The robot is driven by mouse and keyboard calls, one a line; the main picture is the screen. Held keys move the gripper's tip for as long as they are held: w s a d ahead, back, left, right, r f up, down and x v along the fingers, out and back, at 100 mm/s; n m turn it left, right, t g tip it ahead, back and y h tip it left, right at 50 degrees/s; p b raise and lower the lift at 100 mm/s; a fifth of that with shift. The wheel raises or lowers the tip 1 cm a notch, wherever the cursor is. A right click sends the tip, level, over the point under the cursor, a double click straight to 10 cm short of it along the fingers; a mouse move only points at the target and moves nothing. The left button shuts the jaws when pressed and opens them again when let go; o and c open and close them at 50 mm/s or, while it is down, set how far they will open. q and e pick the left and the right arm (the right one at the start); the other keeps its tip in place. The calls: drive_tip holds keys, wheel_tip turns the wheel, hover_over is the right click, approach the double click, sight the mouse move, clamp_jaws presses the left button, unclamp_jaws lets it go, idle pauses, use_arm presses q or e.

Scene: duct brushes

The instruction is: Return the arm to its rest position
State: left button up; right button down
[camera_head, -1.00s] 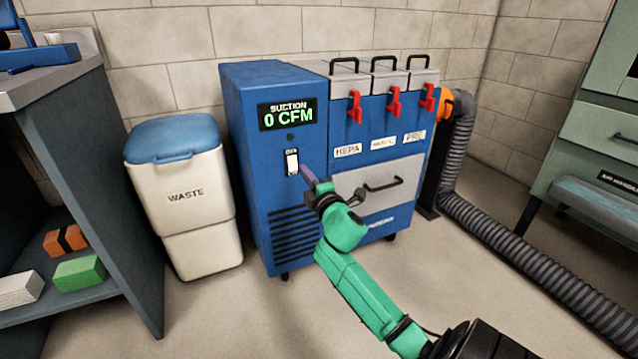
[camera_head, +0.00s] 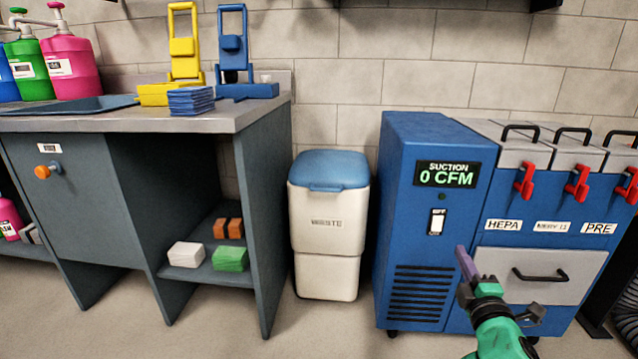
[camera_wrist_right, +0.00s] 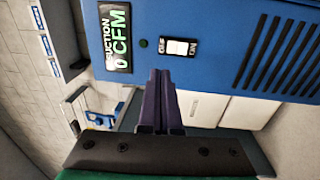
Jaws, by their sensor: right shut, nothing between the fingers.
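My right gripper (camera_head: 467,265) is in front of the blue suction unit (camera_head: 420,235), a little below and right of its white power switch (camera_head: 437,222). Its purple fingers are closed together and empty, and they also show in the right wrist view (camera_wrist_right: 160,90). In that view the switch (camera_wrist_right: 180,47) is beyond the fingertips, with a visible gap. The unit's display (camera_head: 447,174) reads 0 CFM. My green right arm (camera_head: 500,338) comes in from the bottom right. My left gripper is not in view.
A white waste bin (camera_head: 328,225) with a blue lid stands left of the unit. Further left is a grey workbench (camera_head: 230,118) with yellow and blue stands, pump bottles and shelved blocks. A ribbed hose (camera_head: 627,310) is at the right edge. Floor shows below the bin.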

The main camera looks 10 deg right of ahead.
drive_tip(key=s+a+f+m+g+y+p, duration=0.15)
drive_tip(key=a+f+y, duration=0.25)
drive_tip(key=a+f, duration=0.4)
drive_tip(key=s+a+f+m+g+y, duration=0.2)
drive_tip(key=a+f+m+y, duration=0.1)
drive_tip(key=a+f, duration=0.6)
drive_tip(key=s+a+f+m+g+y+p, duration=0.1)
drive_tip(key=s+a+f+m+g+y, duration=0.2)
drive_tip(key=s+a, duration=0.45)
drive_tip(key=s+a+f+m+g+y+p, duration=0.1)
drive_tip(key=s+a+f+m+y, duration=0.3)
drive_tip(key=a, duration=0.7)
use_arm(q)
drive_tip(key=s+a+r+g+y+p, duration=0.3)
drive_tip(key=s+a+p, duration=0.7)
drive_tip(key=p, duration=0.8)
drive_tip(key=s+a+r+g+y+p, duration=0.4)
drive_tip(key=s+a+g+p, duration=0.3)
drive_tip(key=p, duration=1.1)
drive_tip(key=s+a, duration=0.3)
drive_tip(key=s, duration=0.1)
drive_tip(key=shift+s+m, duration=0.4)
use_arm(e)
drive_tip(key=s+d+r+g+h, duration=0.3)
drive_tip(key=s+d+g+h, duration=0.4)
drive_tip(key=s+d, duration=1.3)
drive_tip(key=s+g, duration=0.2)
drive_tip(key=shift+s+r+h, duration=0.15)
drive_tip(key=shift+s+h, duration=0.15)
drive_tip(key=shift+h, duration=0.1)
